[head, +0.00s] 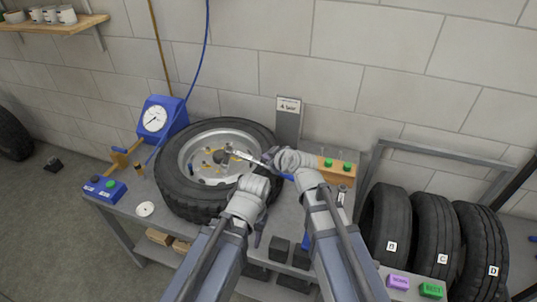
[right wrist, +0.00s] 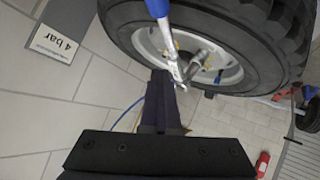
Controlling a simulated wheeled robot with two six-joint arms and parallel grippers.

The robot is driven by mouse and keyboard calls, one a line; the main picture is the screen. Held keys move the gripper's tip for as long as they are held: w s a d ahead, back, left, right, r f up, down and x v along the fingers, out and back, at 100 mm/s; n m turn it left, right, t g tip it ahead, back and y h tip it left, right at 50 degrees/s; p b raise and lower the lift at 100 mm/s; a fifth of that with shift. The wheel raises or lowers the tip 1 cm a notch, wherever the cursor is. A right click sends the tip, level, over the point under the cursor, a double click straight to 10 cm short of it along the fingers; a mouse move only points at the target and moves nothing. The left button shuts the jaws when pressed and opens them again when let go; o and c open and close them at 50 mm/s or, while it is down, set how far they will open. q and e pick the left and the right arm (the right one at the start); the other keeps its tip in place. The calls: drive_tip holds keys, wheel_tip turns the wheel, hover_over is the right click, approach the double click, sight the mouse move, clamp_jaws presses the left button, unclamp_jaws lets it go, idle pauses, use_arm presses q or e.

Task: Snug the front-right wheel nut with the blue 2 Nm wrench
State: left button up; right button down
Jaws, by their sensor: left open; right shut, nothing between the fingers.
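The wheel, a black tyre (head: 180,205) on a pale rim, lies on the grey bench; it also shows in the right wrist view (right wrist: 150,50). Small yellow and blue pieces surround its hub. The wrench has a silver shaft (head: 248,158) reaching over the rim and a blue handle (head: 287,177). In the right wrist view its blue handle (right wrist: 157,7) and silver end are close to my right gripper (right wrist: 160,80), which is shut with nothing held. In the head view my right gripper (head: 268,156) is beside the shaft. My left gripper (head: 260,232) is open and empty. The front-right nut cannot be singled out.
A blue gauge unit (head: 157,119) and a blue button box (head: 104,189) stand at the left. An orange block with green buttons (head: 335,164) is right of the wheel. A "4 bar" sign (head: 288,107) stands behind. Several tyres (head: 433,230) are racked at the right.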

drive_tip(key=shift+s+a, duration=0.1)
drive_tip(key=shift+s, duration=0.2)
drive_tip(key=shift+w, duration=0.1)
drive_tip(key=shift+w+d+n+g+y, duration=0.15)
drive_tip(key=shift+w+d+n+y, duration=0.15)
drive_tip(key=shift+w, duration=0.3)
drive_tip(key=shift+w+d+n+g+y, duration=0.15)
drive_tip(key=shift+w+n+y, duration=0.2)
drive_tip(key=shift+w, duration=0.25)
drive_tip(key=shift+s+a+m+t+h, duration=0.25)
drive_tip(key=shift+s+m+h, duration=0.2)
drive_tip(key=shift+s, duration=0.2)
drive_tip(key=shift+s+a+m+t+h, duration=0.2)
drive_tip(key=shift+s+m+h, duration=0.2)
drive_tip(key=shift+s, duration=0.25)
